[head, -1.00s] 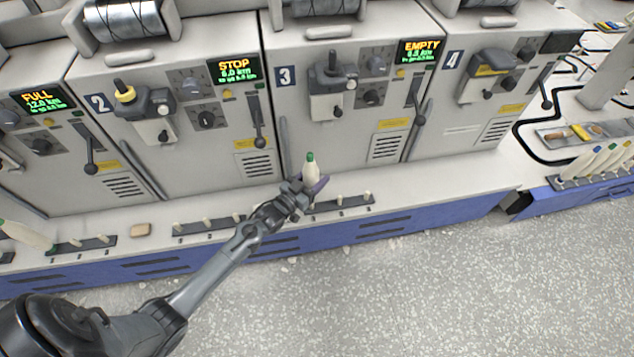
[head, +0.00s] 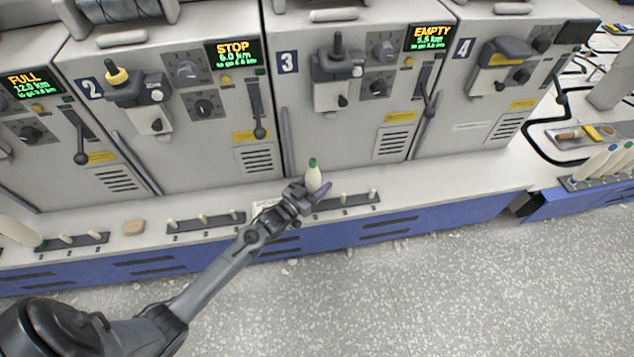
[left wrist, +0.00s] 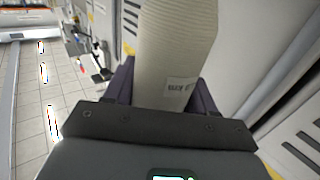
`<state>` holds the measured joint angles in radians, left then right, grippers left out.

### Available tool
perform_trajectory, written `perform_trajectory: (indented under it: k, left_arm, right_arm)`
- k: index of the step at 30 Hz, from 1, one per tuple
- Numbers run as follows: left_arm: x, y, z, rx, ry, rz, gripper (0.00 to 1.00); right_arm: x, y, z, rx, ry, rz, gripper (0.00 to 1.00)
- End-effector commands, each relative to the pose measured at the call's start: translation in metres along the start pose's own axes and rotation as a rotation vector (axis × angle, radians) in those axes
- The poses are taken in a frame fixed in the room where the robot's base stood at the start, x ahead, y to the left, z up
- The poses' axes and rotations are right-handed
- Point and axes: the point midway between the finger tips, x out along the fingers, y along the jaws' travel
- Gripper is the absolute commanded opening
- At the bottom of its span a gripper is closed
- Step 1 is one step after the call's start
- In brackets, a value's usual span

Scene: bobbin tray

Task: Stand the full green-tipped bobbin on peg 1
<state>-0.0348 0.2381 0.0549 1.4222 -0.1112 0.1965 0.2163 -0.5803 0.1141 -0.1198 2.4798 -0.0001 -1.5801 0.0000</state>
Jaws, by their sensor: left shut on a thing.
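My left gripper (head: 316,188) is shut on a cream bobbin with a green tip (head: 313,176), held upright above the ledge in front of machine 3. The bobbin (left wrist: 174,55) fills the middle of the left wrist view between the purple fingers, with a small printed label near the gripper. Its lower end is hidden behind the gripper in the head view. A dark peg rack with pale pegs (head: 345,201) lies beside and partly behind the gripper. The peg numbers there are too small to read surely. My right gripper is not in view.
Several bobbins (head: 596,162) stand at the right. Machine fronts rise behind the ledge.

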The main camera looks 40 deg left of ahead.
Motion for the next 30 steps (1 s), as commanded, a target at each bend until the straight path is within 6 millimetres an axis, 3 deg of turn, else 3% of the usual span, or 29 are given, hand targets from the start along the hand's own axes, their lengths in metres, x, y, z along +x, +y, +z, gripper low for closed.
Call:
perform_trajectory:
  k: [30]
  left_arm:
    - [-0.0004, 0.0004, -0.001, 0.0, 0.001, 0.0, 0.22]
  right_arm:
    - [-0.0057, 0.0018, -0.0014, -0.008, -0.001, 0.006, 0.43]
